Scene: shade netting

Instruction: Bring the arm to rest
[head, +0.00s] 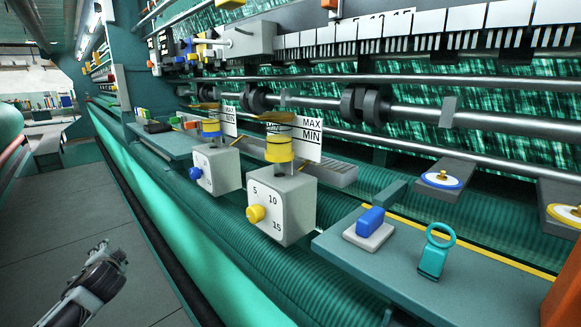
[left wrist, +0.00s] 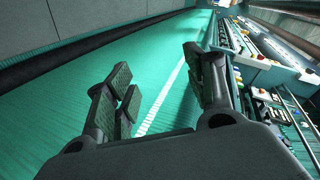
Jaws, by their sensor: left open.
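My left arm comes in at the lower left of the head view, and its gripper (head: 104,258) hangs over the grey floor, clear of the machine. In the left wrist view the left gripper (left wrist: 165,90) shows its two fingers spread wide with nothing between them. Behind the fingers lies the green net roll (left wrist: 160,60) with a pale stripe along it. My right gripper is in neither view.
The netting machine's green roll (head: 185,235) runs beside the floor walkway (head: 60,210). Above it stand two grey dial boxes, one with a yellow knob (head: 256,214) and one with a blue knob (head: 195,173). A shelf (head: 400,275) holds a blue-topped switch (head: 370,222) and a teal ring-topped piece (head: 434,256).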

